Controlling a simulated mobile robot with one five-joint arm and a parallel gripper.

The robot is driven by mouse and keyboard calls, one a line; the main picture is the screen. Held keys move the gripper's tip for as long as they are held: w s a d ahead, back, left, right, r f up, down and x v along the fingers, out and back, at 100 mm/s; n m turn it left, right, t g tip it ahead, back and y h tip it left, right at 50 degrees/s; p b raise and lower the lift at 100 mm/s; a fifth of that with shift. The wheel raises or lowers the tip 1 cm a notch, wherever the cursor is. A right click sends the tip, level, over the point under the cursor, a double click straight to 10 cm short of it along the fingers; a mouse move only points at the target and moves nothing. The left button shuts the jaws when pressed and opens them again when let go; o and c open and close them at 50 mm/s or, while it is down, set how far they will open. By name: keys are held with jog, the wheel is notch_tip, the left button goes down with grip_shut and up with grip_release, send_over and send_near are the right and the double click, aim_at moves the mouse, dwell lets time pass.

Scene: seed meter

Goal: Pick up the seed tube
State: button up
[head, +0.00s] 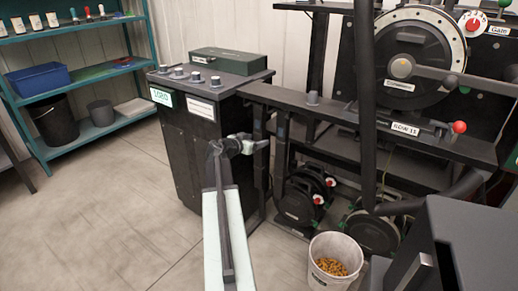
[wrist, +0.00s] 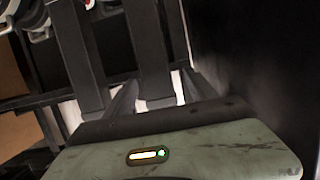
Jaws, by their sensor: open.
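A thick dark tube (head: 366,110) runs down in front of the seed meter stand in the head view and bends right near its lower end. It is the only tube-like part I make out, and I cannot tell for sure that it is the seed tube. My gripper (head: 247,146) is in front of the black cabinet's right side, left of the tube and apart from it. In the wrist view my gripper (wrist: 108,45) shows two dark fingers spread apart with nothing held between them. No seed tube can be made out there.
The black cabinet (head: 180,140) with knobs stands close behind my gripper. A white bucket (head: 333,275) of yellow-brown grain is on the floor below the stand. Dark reels (head: 302,200) sit low on the stand. Teal shelves (head: 75,85) are at left. Floor at left is clear.

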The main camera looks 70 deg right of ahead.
jog(key=x, duration=0.1)
jog(key=b+x, duration=0.1)
jog(key=x, duration=0.1)
jog(key=b+x, duration=0.1)
jog(key=x, duration=0.1)
jog(key=shift+s+d+f, duration=0.15)
jog(key=shift+s+f, duration=0.05)
jog(key=shift+f, duration=0.15)
grip_shut()
